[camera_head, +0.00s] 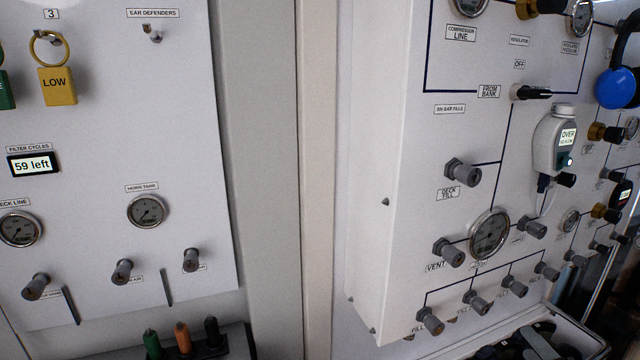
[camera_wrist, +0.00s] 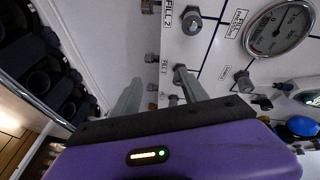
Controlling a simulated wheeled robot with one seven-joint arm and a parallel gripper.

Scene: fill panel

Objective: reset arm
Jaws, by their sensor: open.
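My gripper (camera_wrist: 158,84) shows only in the wrist view, past the purple housing with a small lit display. Its two grey fingers stand apart, with nothing visible held between them. The fingers point toward the fill panel (camera_wrist: 225,60), near the FILL 1 label. A grey knob sits close to the tip of the right finger; I cannot tell whether they touch. The same panel (camera_head: 415,180) fills the right of the head view, where my arm and gripper do not show.
The panel carries the FILL 2 knob (camera_wrist: 192,22), a round gauge (camera_wrist: 278,28) and a blue round item (camera_wrist: 302,126). In the head view, a row of fill knobs (camera_head: 477,302) runs along the lower panel. An open case (camera_head: 575,335) lies below. A second panel (camera_head: 95,115) stands left.

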